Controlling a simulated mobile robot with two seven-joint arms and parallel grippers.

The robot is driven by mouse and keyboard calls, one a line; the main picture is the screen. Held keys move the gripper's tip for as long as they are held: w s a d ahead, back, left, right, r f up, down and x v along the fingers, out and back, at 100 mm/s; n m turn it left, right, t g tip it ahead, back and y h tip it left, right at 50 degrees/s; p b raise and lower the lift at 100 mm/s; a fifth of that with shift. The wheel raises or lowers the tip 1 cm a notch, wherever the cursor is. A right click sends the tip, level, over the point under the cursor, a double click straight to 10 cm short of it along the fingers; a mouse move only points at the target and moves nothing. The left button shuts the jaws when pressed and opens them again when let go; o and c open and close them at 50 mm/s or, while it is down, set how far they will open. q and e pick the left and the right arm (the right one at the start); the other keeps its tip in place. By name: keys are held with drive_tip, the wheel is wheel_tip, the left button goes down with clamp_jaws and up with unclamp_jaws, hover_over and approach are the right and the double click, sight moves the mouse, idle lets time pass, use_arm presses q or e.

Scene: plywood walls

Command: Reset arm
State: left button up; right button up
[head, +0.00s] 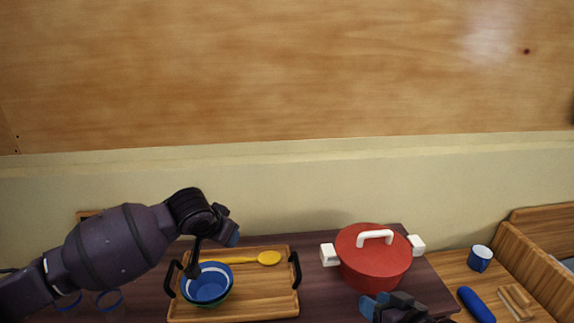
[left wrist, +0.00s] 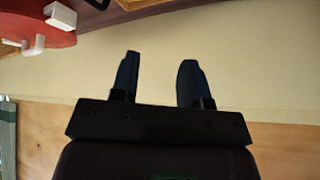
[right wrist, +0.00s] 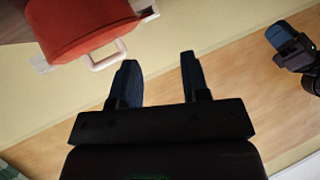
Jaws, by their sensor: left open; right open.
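My left arm comes in from the left in the head view and reaches over the left side of the table, its left gripper (head: 228,235) beyond the bowls. In the left wrist view the left gripper (left wrist: 157,65) has its two fingers apart with nothing between them. My right gripper (head: 376,304) is at the bottom of the head view, in front of the red pot (head: 372,262). In the right wrist view the right gripper (right wrist: 158,65) is open and empty. The left gripper (right wrist: 288,45) also shows there at the right edge.
A wooden tray (head: 265,286) with black handles holds stacked bowls (head: 207,284) and a yellow spoon (head: 268,258). A blue mug (head: 480,258) and a blue object (head: 476,305) are on the wooden surface at right. A wall stands behind the table.

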use_arm(q)
drive_tip(key=d+m+t+h, duration=0.3)
drive_tip(key=d+t+h, duration=0.1)
drive_tip(key=s+a+f+n+y, duration=0.2)
drive_tip(key=s+a+f, duration=0.3)
drive_tip(key=s, duration=0.5)
drive_tip(key=s+a+f+n+y, duration=0.2)
drive_tip(key=s+a+f, duration=0.4)
drive_tip(key=s+f, duration=0.4)
drive_tip(key=s+a+f+n+t+y, duration=0.1)
drive_tip(key=s+a+f, duration=0.4)
drive_tip(key=s, duration=0.6)
wheel_tip(320, 180, down, 2)
drive_tip(key=shift+a+f+n+y, duration=0.25)
drive_tip(key=shift+a+n+y, duration=0.15)
drive_tip(key=shift+n+y, duration=0.5)
use_arm(e)
drive_tip(key=s+d+f+h, duration=0.3)
drive_tip(key=s+d+f, duration=0.1)
drive_tip(key=s+f, duration=0.3)
drive_tip(key=s+d+f+m+h, duration=0.1)
drive_tip(key=s+d+f+h, duration=0.2)
drive_tip(key=s+f, duration=0.4)
drive_tip(key=s+d, duration=0.1)
drive_tip(key=s, duration=0.2)
drive_tip(key=shift+s+d+f, duration=0.3)
drive_tip(key=shift+s+d, duration=0.05)
drive_tip(key=shift+d, duration=0.05)
